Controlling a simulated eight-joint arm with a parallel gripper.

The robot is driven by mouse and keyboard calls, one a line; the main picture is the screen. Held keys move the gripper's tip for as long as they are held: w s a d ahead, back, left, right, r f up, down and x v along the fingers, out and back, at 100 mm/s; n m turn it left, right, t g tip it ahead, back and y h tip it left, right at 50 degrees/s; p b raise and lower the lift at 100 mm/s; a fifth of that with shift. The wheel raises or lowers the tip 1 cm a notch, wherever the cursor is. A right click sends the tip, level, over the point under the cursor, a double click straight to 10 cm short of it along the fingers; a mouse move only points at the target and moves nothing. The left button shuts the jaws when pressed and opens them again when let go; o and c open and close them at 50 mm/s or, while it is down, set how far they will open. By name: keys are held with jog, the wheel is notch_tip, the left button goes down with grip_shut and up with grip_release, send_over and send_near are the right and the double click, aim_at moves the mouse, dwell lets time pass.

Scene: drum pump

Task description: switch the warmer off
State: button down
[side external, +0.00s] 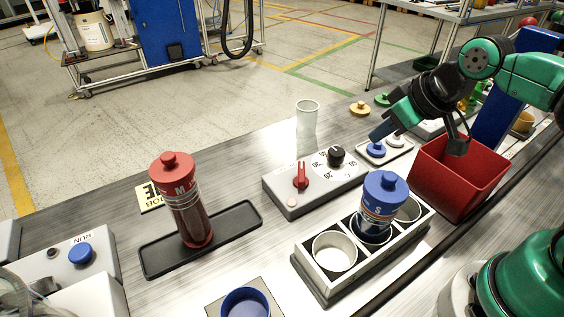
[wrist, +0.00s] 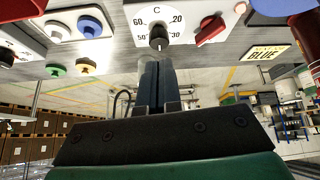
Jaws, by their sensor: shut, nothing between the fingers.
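The warmer looks to be the grey box (side external: 318,186) in the middle of the table. It has a red switch (side external: 301,177), a black dial (side external: 336,155) with printed numbers around it, and a small pale pinkish lamp (side external: 291,203). In the wrist view the red switch (wrist: 210,28) lies slantwise, right of the black dial (wrist: 159,38). My gripper (side external: 373,138) is shut and empty, in the air to the right of the dial in the side view. In the wrist view its fingertips (wrist: 155,66) appear just below the dial, apart from the switch.
A rack (side external: 318,278) holding a blue-capped bottle (side external: 384,190) stands in front of the box. A red bin (side external: 455,180) is to the right, a red-capped bottle (side external: 180,200) on a black tray (side external: 155,262) to the left. A clear cup (side external: 307,115) stands behind.

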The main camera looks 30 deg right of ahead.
aim_at(301, 176)
jog(key=w+n+g+y, duration=0.1)
jog(key=n, duration=0.2)
jog(key=w+n+g+y, duration=0.1)
jog(key=n, duration=0.2)
jog(key=w+d+n+g+y, duration=0.1)
jog(key=n, duration=0.2)
jog(key=shift+w+f+n+g, duration=0.1)
jog(key=shift+n+g, duration=0.2)
jog(key=shift+g, duration=0.1)
jog(key=shift+a, duration=0.1)
jog(key=x, duration=0.9)
jog(key=shift+a+f, duration=0.1)
jog(key=shift+f, duration=0.1)
jog(key=w+a, duration=0.1)
jog(key=a, duration=0.1)
jog(key=shift+w+a+f, duration=0.25)
jog(key=shift+w+a, duration=0.05)
jog(key=shift+w, duration=0.1)
jog(key=shift+w+a, duration=0.3)
jog(key=shift+a, duration=0.15)
